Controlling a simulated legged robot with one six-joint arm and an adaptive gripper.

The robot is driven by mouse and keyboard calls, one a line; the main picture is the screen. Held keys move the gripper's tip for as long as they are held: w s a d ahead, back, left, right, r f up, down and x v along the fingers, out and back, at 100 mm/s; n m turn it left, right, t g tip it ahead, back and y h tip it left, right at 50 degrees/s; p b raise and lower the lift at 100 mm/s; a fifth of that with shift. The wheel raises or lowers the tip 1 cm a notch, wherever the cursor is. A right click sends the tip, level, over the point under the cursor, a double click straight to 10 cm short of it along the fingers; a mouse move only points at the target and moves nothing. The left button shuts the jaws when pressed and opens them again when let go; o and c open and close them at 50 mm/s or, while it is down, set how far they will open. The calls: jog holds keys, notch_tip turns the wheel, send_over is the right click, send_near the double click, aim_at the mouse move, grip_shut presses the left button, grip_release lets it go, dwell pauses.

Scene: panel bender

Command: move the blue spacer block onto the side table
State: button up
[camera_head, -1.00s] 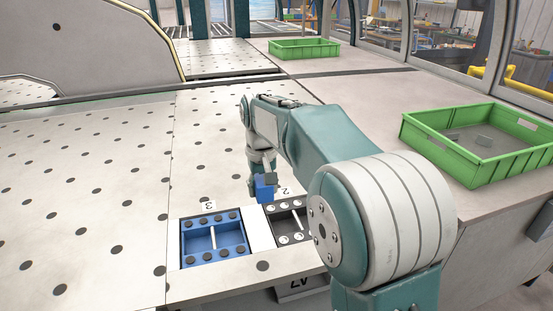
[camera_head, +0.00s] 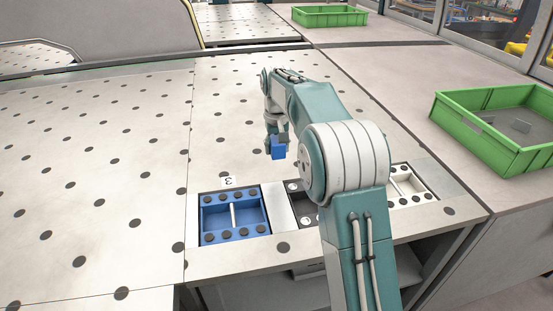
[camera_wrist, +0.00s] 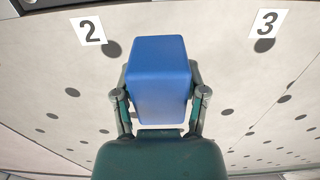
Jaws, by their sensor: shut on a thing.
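The blue spacer block (camera_head: 278,149) is in my gripper (camera_head: 276,140), above the perforated table. In the wrist view the block (camera_wrist: 158,75) sits between the two fingers of my gripper (camera_wrist: 160,100), which touch its sides. The gap between block and table is hard to judge. The side table is not clearly identifiable; a plain grey surface (camera_head: 400,75) lies to the right of the perforated table (camera_head: 130,180).
A blue tray (camera_head: 233,235) and a dark tray, partly hidden by my arm, sit in the front edge. A white tray (camera_head: 425,200) is right of my arm. Green bins stand at right (camera_head: 445,117) and far back (camera_head: 330,24). Labels 2 (camera_wrist: 88,30) and 3 (camera_wrist: 267,23) show.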

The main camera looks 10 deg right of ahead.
aim_at(276, 165)
jog(key=w+f, duration=0.3)
jog(key=shift+d+f, duration=0.25)
jog(key=shift+f, duration=0.1)
jog(key=shift+w+f, duration=0.2)
jog(key=shift+f, duration=1.5)
jog(key=o, duration=1.2)
jog(key=shift+f, duration=0.1)
notch_tip(276, 165, up, 12)
jog(key=shift+r, duration=0.2)
